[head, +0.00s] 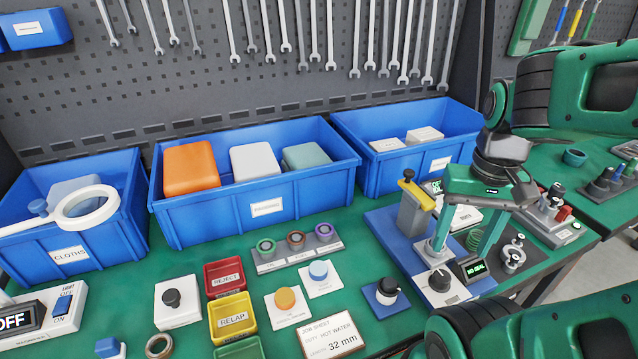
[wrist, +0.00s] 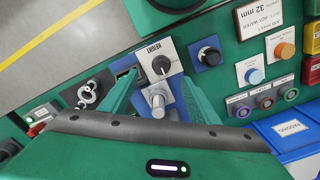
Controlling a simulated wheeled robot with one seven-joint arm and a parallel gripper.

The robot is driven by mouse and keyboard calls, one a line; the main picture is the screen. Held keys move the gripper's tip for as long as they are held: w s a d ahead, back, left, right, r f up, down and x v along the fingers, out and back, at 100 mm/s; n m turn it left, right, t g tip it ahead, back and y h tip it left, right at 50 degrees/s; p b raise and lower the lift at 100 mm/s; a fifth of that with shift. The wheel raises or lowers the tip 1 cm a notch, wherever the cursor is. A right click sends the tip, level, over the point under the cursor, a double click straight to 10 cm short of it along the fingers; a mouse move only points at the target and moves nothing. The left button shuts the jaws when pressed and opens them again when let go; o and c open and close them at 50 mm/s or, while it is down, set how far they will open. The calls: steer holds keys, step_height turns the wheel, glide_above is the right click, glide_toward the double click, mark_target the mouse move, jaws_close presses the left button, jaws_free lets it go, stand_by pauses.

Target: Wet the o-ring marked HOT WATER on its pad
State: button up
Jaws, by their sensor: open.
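Three small o-rings sit in a row on a grey rack (head: 299,250): green (head: 265,246), brownish red (head: 296,239) and purple (head: 324,231). Their labels are too small to read, so I cannot tell which is marked HOT WATER. Two round pads, orange (head: 285,299) and blue (head: 318,270), stand on white plates in front of the rack. My gripper (head: 460,254) is open and empty, right of the rack, over the test fixture. In the wrist view, its fingers (wrist: 160,80) straddle the fixture's grey post (wrist: 157,104). The rack also shows there, at right (wrist: 267,105).
The fixture's display (head: 473,267) reads NO SEAL. A job sheet (head: 321,335) reads HOT WATER, 32 mm. Red REJECT (head: 226,279) and yellow RELAP (head: 233,318) trays stand left of the pads. A black knob on a blue base (head: 386,293) stands right. Blue bins (head: 255,205) line the back.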

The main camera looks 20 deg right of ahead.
steer(key=m, duration=1.6)
glide_above(321, 228)
step_height(321, 228, down, 11)
steer(key=shift+r, duration=0.2)
steer(key=c, duration=1.1)
steer(key=shift+o, duration=0.9)
